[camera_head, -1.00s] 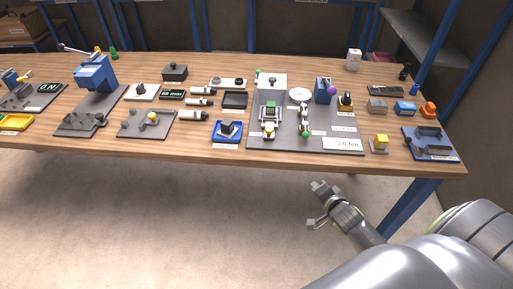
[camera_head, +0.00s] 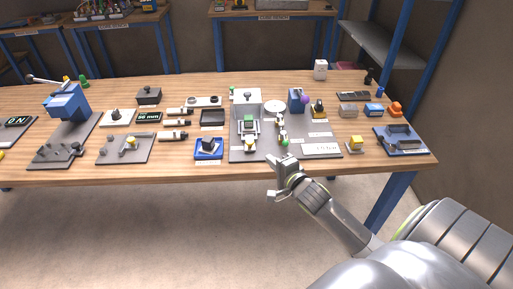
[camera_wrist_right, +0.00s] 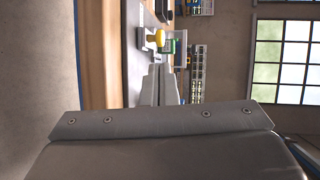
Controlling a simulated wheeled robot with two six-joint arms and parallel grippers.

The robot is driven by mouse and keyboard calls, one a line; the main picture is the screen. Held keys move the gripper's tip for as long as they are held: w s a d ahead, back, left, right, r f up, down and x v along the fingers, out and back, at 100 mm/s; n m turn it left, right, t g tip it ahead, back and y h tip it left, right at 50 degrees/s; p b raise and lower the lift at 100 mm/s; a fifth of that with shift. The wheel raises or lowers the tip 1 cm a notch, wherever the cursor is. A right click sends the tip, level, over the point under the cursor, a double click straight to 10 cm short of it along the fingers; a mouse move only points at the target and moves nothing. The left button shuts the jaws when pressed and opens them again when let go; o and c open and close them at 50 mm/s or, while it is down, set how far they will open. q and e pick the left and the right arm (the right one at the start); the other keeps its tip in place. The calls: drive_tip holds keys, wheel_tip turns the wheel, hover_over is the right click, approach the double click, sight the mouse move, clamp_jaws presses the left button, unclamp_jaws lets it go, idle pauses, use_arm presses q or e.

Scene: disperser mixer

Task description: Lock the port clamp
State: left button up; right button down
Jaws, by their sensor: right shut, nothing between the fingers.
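A grey board (camera_head: 237,153) on the table carries a white upright unit with a green block (camera_head: 249,127) and a yellow piece at its front. Beside it stands a slim fitting (camera_head: 281,132) with a green knob at its front end. I cannot tell for certain which of these is the port clamp, or whether it is locked. My right gripper (camera_head: 274,160) is shut and empty, just off the table's front edge, below the board. In the right wrist view its closed fingers (camera_wrist_right: 160,68) point towards a yellow knob (camera_wrist_right: 155,37) and a green piece (camera_wrist_right: 179,46). My left gripper is not in view.
A blue tray (camera_head: 208,155) with a dark block lies left of the board. A purple ball (camera_head: 304,99) on a blue stand is at the board's right. A yellow block (camera_head: 356,144) and a blue fixture (camera_head: 401,149) stand further right. The floor before the table is clear.

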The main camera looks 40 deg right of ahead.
sight(252, 144)
drive_tip(key=p+x, duration=0.1)
drive_tip(key=x, duration=0.6)
drive_tip(key=shift+w, duration=0.4)
drive_tip(key=shift+x, duration=0.8)
drive_tip(key=shift+a, duration=0.1)
